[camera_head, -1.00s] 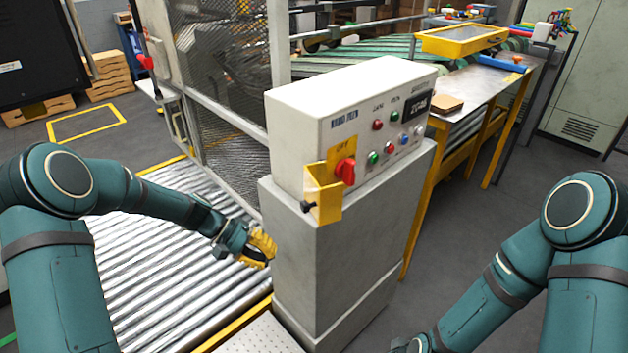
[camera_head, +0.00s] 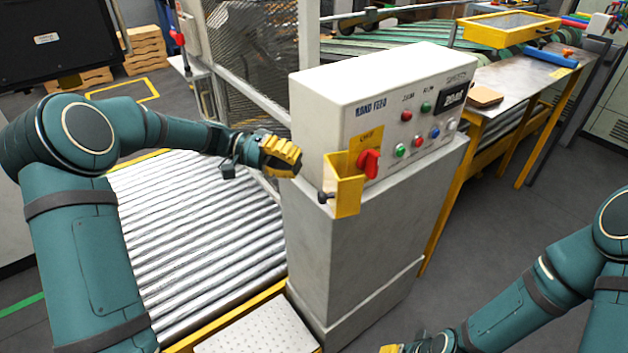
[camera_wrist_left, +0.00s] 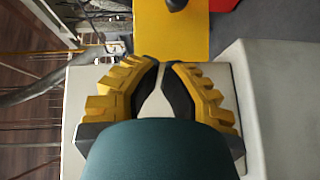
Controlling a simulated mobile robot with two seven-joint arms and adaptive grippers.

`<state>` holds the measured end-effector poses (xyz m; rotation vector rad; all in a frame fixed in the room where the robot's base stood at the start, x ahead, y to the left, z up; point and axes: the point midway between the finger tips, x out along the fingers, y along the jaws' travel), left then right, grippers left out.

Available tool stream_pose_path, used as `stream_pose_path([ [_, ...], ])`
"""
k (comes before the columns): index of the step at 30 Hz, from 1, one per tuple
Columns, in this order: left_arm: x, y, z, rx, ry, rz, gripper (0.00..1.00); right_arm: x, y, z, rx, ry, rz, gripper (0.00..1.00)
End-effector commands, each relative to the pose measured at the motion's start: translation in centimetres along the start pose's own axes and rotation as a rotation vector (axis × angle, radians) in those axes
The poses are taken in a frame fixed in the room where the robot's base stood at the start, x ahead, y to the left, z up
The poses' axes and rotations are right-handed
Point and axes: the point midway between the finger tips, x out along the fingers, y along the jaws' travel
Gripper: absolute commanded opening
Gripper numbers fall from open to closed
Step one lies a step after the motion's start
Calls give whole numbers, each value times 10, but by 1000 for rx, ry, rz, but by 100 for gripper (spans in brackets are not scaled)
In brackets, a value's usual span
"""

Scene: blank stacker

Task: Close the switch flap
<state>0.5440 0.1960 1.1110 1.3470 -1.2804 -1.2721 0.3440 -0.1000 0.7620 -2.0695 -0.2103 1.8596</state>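The yellow switch flap (camera_head: 348,198) stands open, jutting out from the front of the white control box, with a black knob (camera_head: 324,197) at its outer edge. The red rotary switch (camera_head: 369,163) is uncovered beside it on a yellow plate. My left gripper (camera_head: 299,162) is just left of the flap, apart from it, at about the flap's upper height. In the left wrist view the flap (camera_wrist_left: 172,32) lies beyond the fingertips (camera_wrist_left: 161,65), which are nearly together with nothing between them. My right gripper (camera_head: 392,348) shows only partly at the bottom edge.
The control box (camera_head: 385,75) stands on a grey pedestal (camera_head: 350,260) with buttons and a display. A roller conveyor (camera_head: 200,230) and mesh guard lie to the left. A metal table (camera_head: 510,80) with a yellow tray is behind at right.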

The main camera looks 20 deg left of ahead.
Motion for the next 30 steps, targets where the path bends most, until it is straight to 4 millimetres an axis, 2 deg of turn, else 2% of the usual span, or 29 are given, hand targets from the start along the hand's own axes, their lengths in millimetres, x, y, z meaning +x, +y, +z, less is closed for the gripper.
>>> stream_pose_path([
  [4,30,0,1,1,-3,1,0,3,1,1,-1,-3,0,47],
  [12,51,0,24,-1,0,0,0,6,2,1,-1,-2,0,47],
  [30,56,0,28,0,2,-1,0,7,3,1,-1,-1,0,47],
])
